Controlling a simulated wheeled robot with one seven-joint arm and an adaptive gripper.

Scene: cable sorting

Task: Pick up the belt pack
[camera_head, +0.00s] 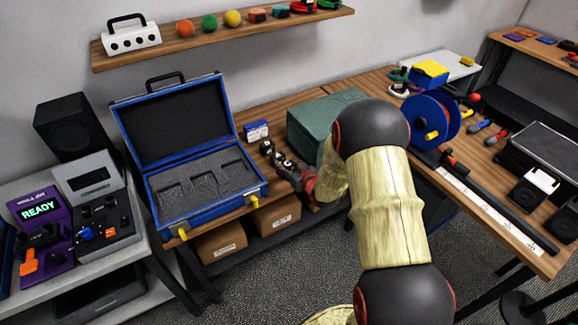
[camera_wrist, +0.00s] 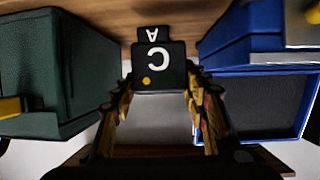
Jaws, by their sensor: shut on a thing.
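A dark belt pack marked C (camera_wrist: 158,66), with a yellow dot on its face, sits between the fingertips of my gripper (camera_wrist: 159,82), which is shut on it. A second dark piece marked A (camera_wrist: 152,33) shows just beyond it in the wrist view. In the head view my gripper (camera_head: 290,168) is at the table between the blue case and the green box. One small dark pack (camera_head: 266,147) shows there beyond the fingers; the held pack is small and partly hidden by my gripper. I cannot tell whether the held pack still touches the table.
The open blue case (camera_head: 203,222) with dark foam cutouts stands to the left, and its blue side (camera_wrist: 250,42) is close in the wrist view. The green box (camera_head: 310,122) is close on the other side. A small blue-and-white box (camera_head: 256,131) stands behind.

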